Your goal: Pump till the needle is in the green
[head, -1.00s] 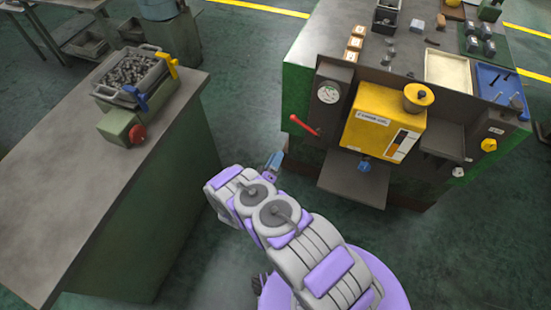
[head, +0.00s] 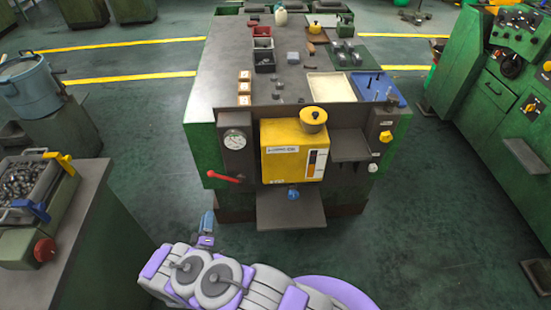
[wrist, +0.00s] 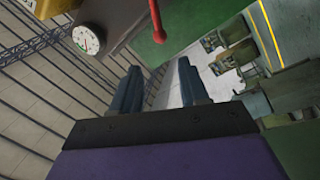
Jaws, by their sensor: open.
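A round white gauge (head: 235,140) sits on a dark panel at the left of the green machine's front. It also shows tilted in the wrist view (wrist: 86,39); its needle and any green zone are too small to read. A red lever (head: 225,177) sticks out to the left below the gauge. In the wrist view the red lever (wrist: 128,40) is above and ahead of the fingers, apart from them. A yellow pump unit (head: 291,150) is right of the gauge. My gripper (head: 207,228) is below and left of the lever; its blue fingers (wrist: 160,88) are open and empty.
A dark drip shelf (head: 290,211) juts out below the yellow unit. A bench (head: 85,220) with a parts tray and red knob stands at left. Green machines (head: 500,110) stand at right. The floor in front is clear.

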